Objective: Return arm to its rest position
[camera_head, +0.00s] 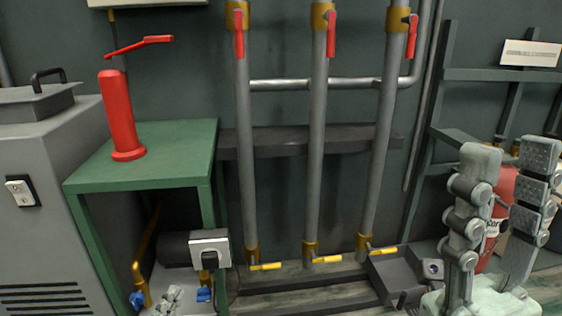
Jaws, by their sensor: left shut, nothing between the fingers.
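My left gripper (168,298) shows only as a small grey piece at the bottom edge, in front of the space under the green table; its fingers are together and hold nothing visible. The rest of the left arm is out of view. My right gripper (509,158) is large at the lower right, pointing up. Its two grey jointed fingers are spread apart with nothing between them. A red cylinder (497,210) with white lettering stands behind those fingers and is partly hidden by them.
A green table (170,140) carries a red hand pump (120,115). A grey cabinet (50,190) stands at left. Vertical pipes (316,150) with red and yellow valve handles line the back wall. A dark open box (390,275) lies on the floor left of my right gripper.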

